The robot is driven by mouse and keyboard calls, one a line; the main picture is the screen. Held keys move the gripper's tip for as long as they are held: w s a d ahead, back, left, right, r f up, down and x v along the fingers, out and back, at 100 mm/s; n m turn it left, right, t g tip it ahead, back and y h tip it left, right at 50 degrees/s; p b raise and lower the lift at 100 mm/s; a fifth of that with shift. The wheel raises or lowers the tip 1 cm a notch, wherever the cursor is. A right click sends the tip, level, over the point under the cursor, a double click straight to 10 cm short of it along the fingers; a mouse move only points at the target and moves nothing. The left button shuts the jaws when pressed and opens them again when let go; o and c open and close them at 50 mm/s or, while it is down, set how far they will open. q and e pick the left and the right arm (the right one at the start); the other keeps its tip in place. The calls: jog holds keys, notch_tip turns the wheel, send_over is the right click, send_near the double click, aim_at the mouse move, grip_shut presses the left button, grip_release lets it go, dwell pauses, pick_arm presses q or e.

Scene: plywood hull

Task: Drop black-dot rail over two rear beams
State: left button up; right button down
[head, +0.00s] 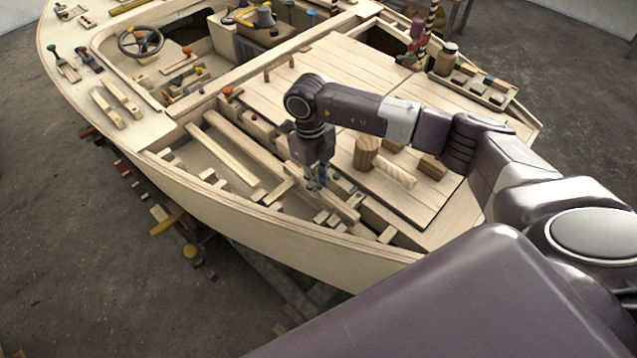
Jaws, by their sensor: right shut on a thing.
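My right gripper (317,187) reaches down into the open bay of the plywood hull and is shut on a pale wooden rail (341,208). The rail slants from upper left to lower right, close above or among the short beams there; I cannot tell whether it touches them. A black dot on it is too small to make out. Short cross beams (278,191) show to the left of the gripper. Another beam end (387,234) shows to its lower right. The gripper hides part of the rail's middle. My left gripper is not in view.
A long loose-looking strip (222,154) lies in the bay at left. The plank deck (413,200) behind the bay carries a round wooden block (366,152), a pale bar (393,174) and a brown block (433,167). The hull's side edge (270,217) runs along the front.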

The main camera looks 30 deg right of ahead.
jog(key=shift+f+b, duration=0.75)
jog(key=shift+f, duration=0.2)
jog(key=c, duration=1.7)
grip_release()
jog(key=shift+c, duration=0.2)
notch_tip(320, 180, up, 12)
jog(key=w, duration=0.1)
jog(key=shift+w+a, duration=0.15)
jog(key=shift+a, duration=0.1)
jog(key=shift+f, duration=0.1)
